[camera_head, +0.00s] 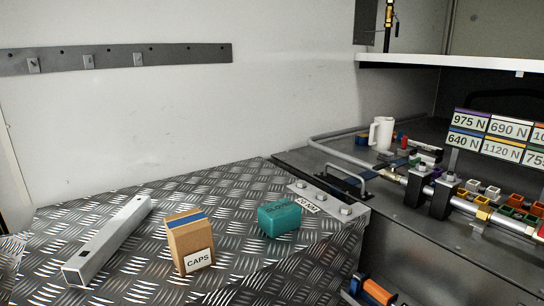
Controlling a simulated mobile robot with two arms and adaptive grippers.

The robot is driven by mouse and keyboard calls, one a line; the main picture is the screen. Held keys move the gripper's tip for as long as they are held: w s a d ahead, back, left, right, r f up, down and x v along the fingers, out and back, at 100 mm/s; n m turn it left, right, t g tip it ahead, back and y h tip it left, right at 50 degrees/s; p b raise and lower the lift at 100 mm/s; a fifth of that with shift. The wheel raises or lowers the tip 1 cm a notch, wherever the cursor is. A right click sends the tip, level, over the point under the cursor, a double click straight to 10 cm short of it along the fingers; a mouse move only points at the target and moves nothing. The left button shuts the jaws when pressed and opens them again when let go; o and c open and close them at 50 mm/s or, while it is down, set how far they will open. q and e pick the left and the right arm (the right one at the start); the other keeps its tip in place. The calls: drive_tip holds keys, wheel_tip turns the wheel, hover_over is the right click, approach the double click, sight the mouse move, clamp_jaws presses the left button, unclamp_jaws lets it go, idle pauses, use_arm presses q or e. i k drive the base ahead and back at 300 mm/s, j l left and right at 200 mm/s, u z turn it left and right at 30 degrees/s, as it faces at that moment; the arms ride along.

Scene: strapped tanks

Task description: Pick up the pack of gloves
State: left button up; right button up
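The pack of gloves appears to be the small teal box (279,219) in the camera_head view. It lies on the diamond-plate metal surface (245,275), right of centre, with dark lettering on its top that is hard to read. It stands apart from the cardboard box to its left and close to a bolted metal plate on its right. Nothing is touching it from above. Neither of my grippers shows in this view.
A cardboard box labelled CAPS (190,242) and a long grey metal bar (108,240) are on the plate. Right are pipes, a white mug (381,133) and force-label signs (496,137). An orange and dark item (377,291) is at the bottom edge.

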sight(277, 219)
drive_tip(key=l+u, duration=0.2)
drive_tip(key=u, duration=0.2)
drive_tip(key=k+l+u, duration=0.1)
drive_tip(key=u, duration=0.3)
drive_tip(key=k+l+u, duration=0.1)
drive_tip(key=l+u, duration=0.15)
drive_tip(key=u, duration=0.15)
drive_tip(key=k+l+u, duration=0.1)
drive_tip(key=u, duration=0.3)
drive_tip(key=k+l, duration=0.2)
drive_tip(key=k, duration=0.05)
